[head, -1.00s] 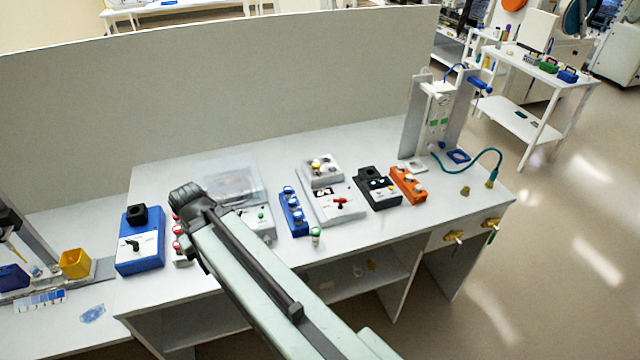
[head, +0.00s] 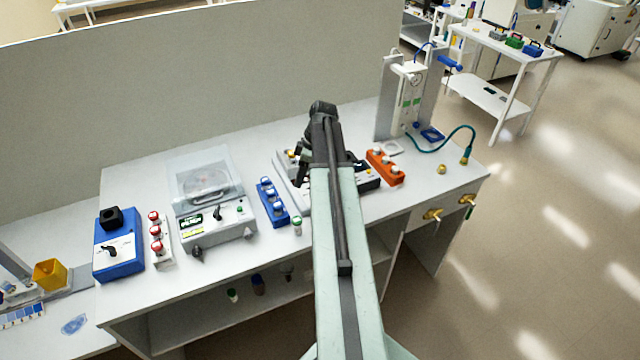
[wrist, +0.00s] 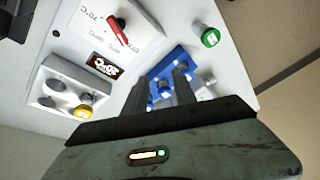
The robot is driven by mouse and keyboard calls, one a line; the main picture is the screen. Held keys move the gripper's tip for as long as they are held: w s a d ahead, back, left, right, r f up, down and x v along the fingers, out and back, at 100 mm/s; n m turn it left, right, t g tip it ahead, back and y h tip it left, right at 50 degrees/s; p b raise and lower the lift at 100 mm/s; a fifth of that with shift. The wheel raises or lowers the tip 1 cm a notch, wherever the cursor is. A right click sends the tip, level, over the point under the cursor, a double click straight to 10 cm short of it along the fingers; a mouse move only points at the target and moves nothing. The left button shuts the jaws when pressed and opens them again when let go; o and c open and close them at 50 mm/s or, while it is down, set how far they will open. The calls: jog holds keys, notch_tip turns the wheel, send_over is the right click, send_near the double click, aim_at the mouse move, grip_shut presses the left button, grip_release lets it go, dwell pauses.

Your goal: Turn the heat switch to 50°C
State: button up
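A white device with a red switch (wrist: 118,30) shows in the wrist view. Small dark markings stand around the switch, but I cannot read a temperature there.
A blue rack of vials (wrist: 160,62) appears beyond the fingers, with a green-capped vial (wrist: 210,38) to its right. Left on the bench are a lidded device (head: 215,228), red-capped vials (head: 155,232) and a blue box (head: 118,255). An orange rack (head: 385,168) stands right.

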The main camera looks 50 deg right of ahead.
jog(key=s+d+n+t, duration=0.15)
jog(key=s+d, duration=0.35)
jog(key=d, duration=0.5)
jog(key=b+x, duration=0.7)
jog(key=shift+w+a+f, duration=0.2)
jog(key=shift+a+f, duration=0.05)
jog(key=shift+a, duration=0.15)
jog(key=shift+r, duration=0.15)
